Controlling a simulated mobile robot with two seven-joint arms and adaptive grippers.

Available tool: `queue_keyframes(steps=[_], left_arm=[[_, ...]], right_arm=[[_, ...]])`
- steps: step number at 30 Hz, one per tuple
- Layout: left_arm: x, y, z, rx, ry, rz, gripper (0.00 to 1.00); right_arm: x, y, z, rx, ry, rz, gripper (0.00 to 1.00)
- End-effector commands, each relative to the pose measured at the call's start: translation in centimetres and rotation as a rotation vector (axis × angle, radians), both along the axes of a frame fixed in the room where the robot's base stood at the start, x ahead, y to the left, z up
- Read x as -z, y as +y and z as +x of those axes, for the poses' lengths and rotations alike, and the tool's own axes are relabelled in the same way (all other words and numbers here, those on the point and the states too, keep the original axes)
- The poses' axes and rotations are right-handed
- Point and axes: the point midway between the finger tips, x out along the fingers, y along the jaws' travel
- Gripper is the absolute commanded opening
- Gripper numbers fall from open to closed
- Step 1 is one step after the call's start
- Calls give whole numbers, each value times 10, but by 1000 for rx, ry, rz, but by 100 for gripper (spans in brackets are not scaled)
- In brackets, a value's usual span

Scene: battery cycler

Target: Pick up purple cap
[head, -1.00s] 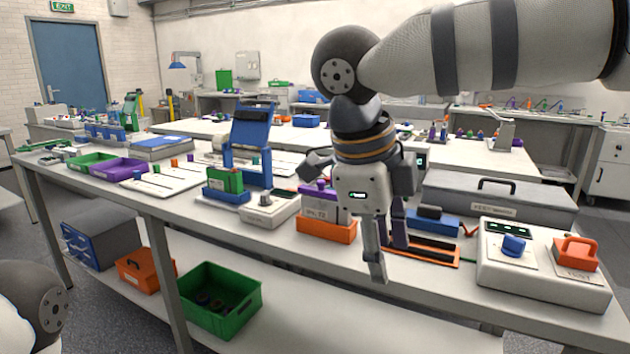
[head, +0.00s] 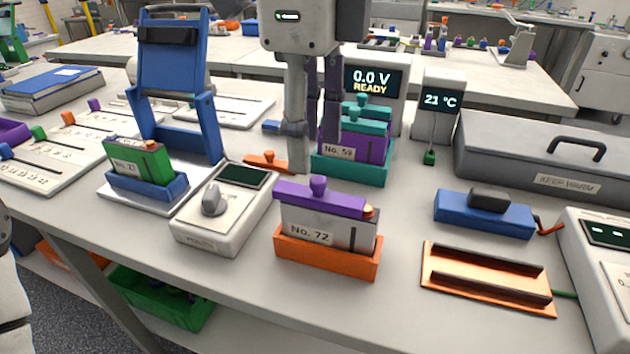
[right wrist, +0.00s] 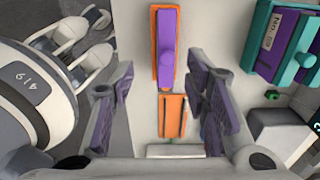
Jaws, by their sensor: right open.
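The purple cap (head: 320,199) is a flat bar with a round knob on top. It sits on the grey cell marked No. 72 (head: 313,233), which stands in an orange tray (head: 325,258) near the table's front edge. My right gripper (head: 314,158) is open and empty, fingers pointing down. In the head view it appears above and behind the cap, apart from it. In the right wrist view the cap (right wrist: 166,55) lies between the lines of the two fingers (right wrist: 160,72), toward the top. My left gripper is out of view.
Cell No. 59 (head: 358,147) with teal parts stands in a teal tray behind. A white knob device (head: 222,212) is left of the orange tray. A copper-coloured plate (head: 485,278) and a blue block (head: 484,215) are right. A grey case (head: 530,160) stands behind them.

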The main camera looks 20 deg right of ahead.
Motion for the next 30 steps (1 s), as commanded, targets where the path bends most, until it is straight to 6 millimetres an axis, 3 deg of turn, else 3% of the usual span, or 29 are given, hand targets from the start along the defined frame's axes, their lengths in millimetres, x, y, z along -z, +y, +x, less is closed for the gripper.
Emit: queue_keyframes(steps=[12,19,20,25,30], left_arm=[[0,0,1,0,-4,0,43],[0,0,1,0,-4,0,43],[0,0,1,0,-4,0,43],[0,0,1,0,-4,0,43],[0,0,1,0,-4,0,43]], right_arm=[[65,-11,0,1,1,-1,42],[69,-10,1,1,-1,2,42],[69,-10,1,1,-1,2,40],[69,-10,1,1,-1,1,3],[69,-10,1,1,-1,1,3]])
